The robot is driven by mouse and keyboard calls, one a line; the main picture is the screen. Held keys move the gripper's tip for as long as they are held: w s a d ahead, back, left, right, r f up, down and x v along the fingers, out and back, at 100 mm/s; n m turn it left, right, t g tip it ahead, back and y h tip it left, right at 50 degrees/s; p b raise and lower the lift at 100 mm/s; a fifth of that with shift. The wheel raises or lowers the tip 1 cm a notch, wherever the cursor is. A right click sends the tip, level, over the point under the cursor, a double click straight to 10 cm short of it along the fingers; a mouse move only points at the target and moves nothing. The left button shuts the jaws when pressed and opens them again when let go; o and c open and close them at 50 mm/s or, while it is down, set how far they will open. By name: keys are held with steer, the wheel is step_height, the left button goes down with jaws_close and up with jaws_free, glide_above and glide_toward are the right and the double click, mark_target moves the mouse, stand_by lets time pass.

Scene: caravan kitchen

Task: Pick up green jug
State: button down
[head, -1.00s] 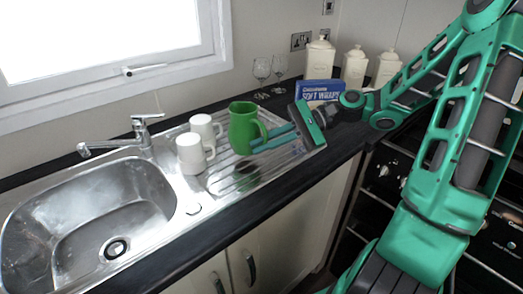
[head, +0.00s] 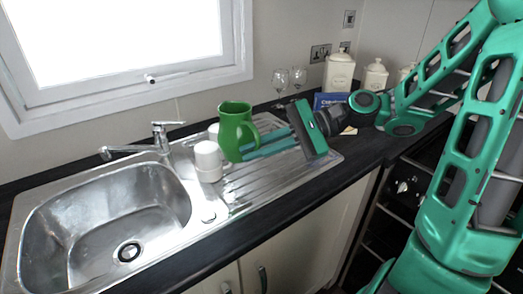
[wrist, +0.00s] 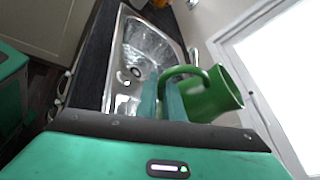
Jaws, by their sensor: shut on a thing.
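The green jug (head: 234,128) is above the ribbed drainer in the head view, slightly tilted, with its handle toward my gripper. My gripper (head: 262,148) reaches in from the right and is shut on the jug's handle side. In the wrist view the jug (wrist: 222,97) lies tipped across the picture with its mouth to the right. The gripper fingers (wrist: 170,103) are at its looped handle there. The jug hides part of one white mug behind it.
A white mug (head: 208,161) stands on the drainer just left of and below the jug. The sink basin (head: 110,215) and tap (head: 160,136) are further left. Wine glasses (head: 281,80), a blue box (head: 327,100) and cream canisters (head: 339,72) stand behind my gripper.

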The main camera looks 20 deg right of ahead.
steer(key=shift+s+a+r, duration=0.3)
steer(key=shift+a+r, duration=0.1)
steer(key=shift+a, duration=0.15)
steer(key=shift+s+a+r, duration=0.25)
steer(key=shift+a+r, duration=0.1)
steer(key=shift+a, duration=0.2)
steer(key=shift+a, duration=0.1)
steer(key=shift+s, duration=0.1)
stand_by(0.4)
